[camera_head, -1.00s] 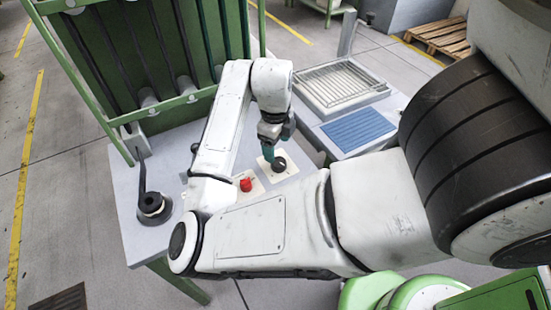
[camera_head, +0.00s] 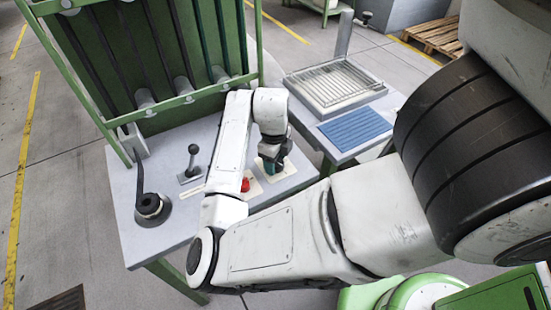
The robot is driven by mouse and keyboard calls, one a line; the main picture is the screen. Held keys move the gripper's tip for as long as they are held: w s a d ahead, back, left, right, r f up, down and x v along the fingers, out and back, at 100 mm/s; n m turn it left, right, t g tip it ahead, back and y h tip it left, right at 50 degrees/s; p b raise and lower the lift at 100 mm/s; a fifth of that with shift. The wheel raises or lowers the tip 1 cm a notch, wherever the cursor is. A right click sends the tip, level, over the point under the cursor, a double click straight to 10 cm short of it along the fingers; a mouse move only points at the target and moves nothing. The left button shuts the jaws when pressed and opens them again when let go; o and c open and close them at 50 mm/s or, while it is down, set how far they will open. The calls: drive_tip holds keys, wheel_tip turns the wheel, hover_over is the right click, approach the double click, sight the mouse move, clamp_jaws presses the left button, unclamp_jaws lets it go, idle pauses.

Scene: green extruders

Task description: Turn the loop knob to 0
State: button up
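A pale beige plate (camera_head: 289,168) lies on the grey bench top. The black knob on it is hidden behind my gripper in this frame. My gripper (camera_head: 272,170), dark with teal on it, points down right over this plate. Its fingertips are mostly hidden, so I cannot tell whether they are open, shut or touching the knob. No marking or 0 position can be read. A red button (camera_head: 245,185) on its own pale plate sits just left of my gripper.
A black ball-topped lever (camera_head: 192,162) stands left of my arm. A black round fitting (camera_head: 149,205) with a strap is at the bench's left. A green rack (camera_head: 135,50) rises behind. A side table holds a wire tray (camera_head: 335,85) and blue ribbed mat (camera_head: 355,129).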

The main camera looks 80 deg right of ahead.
drive_tip(key=c, duration=0.7)
drive_tip(key=shift+c, duration=0.2)
